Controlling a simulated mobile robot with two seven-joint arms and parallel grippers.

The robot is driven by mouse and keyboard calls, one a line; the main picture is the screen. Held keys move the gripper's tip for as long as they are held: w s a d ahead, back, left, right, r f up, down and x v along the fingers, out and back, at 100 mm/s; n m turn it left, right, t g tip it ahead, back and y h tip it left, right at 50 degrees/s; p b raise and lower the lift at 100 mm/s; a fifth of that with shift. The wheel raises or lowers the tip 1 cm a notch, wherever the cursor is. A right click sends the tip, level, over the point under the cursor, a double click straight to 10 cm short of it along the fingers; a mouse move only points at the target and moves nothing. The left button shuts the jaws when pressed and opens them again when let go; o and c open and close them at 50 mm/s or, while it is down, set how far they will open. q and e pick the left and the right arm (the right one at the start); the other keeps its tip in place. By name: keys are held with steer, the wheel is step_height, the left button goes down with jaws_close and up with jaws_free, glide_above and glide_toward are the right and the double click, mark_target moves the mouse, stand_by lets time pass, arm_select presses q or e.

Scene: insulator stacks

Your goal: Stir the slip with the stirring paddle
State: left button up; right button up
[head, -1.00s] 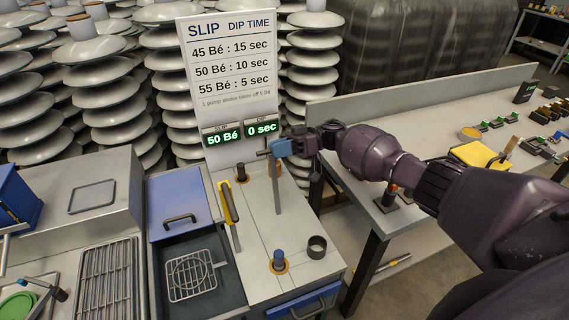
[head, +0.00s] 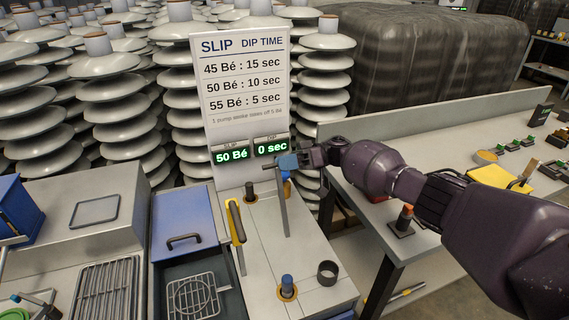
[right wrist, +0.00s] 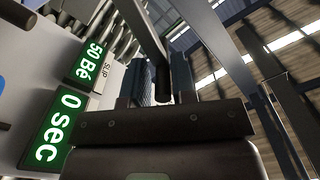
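My right gripper (head: 287,162) has bluish fingers and is shut on the top of the stirring paddle (head: 283,205). The paddle's grey shaft hangs nearly upright over the grey bench top, right of the yellow-handled tool; I cannot tell whether its lower end touches anything. In the right wrist view, the fingers (right wrist: 163,85) close around the paddle's bar (right wrist: 148,30). The slip itself is not visible. The slip display (head: 231,154) reads 50 Bé and the dip display (head: 271,146) reads 0 sec. My left gripper is not in view.
A blue lid (head: 183,215) and a dark basin with a wire basket (head: 193,298) lie left of the yellow-handled tool (head: 237,225). Insulator stacks (head: 110,90) crowd behind; a side table (head: 400,135) is right.

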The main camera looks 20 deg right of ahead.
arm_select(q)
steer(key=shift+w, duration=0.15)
arm_select(e)
steer(key=shift+o, duration=1.2)
steer(key=shift+d, duration=0.1)
arm_select(q)
steer(key=b, duration=0.1)
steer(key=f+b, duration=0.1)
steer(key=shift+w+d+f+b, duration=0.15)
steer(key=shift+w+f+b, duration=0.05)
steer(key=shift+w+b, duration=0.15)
arm_select(e)
steer(key=d, duration=1)
steer(key=shift+s+d, duration=0.3)
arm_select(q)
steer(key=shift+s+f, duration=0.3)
